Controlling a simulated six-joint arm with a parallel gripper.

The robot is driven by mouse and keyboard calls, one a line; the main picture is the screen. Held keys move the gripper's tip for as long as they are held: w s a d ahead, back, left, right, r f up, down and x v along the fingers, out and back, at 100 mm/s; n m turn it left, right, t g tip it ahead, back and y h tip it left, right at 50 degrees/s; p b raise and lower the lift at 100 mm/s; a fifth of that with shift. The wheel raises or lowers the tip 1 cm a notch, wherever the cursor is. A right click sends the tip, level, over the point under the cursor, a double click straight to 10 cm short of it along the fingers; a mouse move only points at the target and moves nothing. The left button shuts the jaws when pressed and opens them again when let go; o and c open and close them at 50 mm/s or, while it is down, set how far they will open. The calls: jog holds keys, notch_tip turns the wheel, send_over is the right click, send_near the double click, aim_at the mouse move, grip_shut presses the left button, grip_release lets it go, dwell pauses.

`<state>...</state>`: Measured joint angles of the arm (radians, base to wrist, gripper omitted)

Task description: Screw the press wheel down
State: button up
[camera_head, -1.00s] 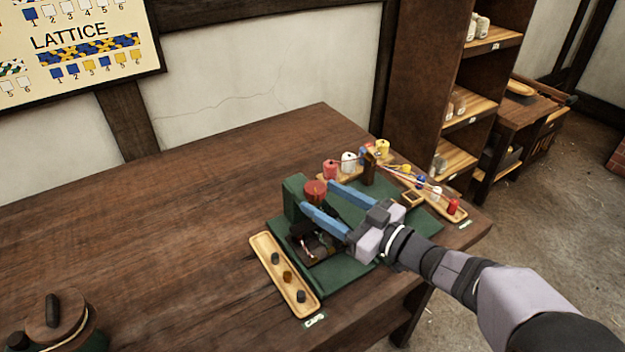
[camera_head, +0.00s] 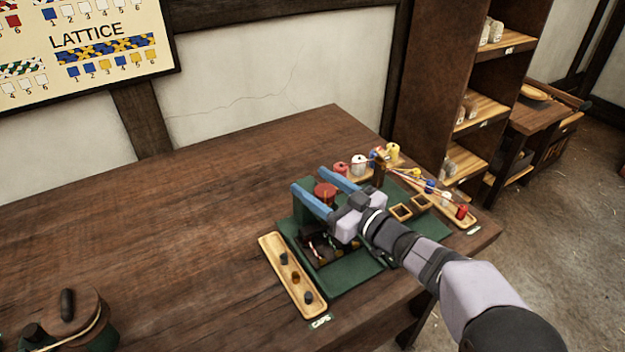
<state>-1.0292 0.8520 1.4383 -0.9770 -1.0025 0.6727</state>
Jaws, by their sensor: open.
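The press wheel (camera_head: 325,190) is a round red knob on top of the green press (camera_head: 303,212), near the right end of the table. My gripper (camera_head: 317,183) is open, with its two blue fingers spread. In this view the red wheel shows between the fingers; I cannot tell whether either finger touches it. The gripper body hides part of the press behind and below it. Dark parts and pale rope ends show in the press below my gripper.
A wooden tray (camera_head: 270,246) labelled CAPS holds small caps left of the press. Spools (camera_head: 358,163), small square boxes (camera_head: 401,212) and a tray with coloured pieces (camera_head: 461,213) stand to the right. The table's (camera_head: 150,225) middle is clear.

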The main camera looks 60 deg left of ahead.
jog(key=shift+s+a, duration=0.2)
jog(key=shift+a, duration=0.4)
jog(key=c, duration=1.1)
jog(key=shift+o, duration=0.2)
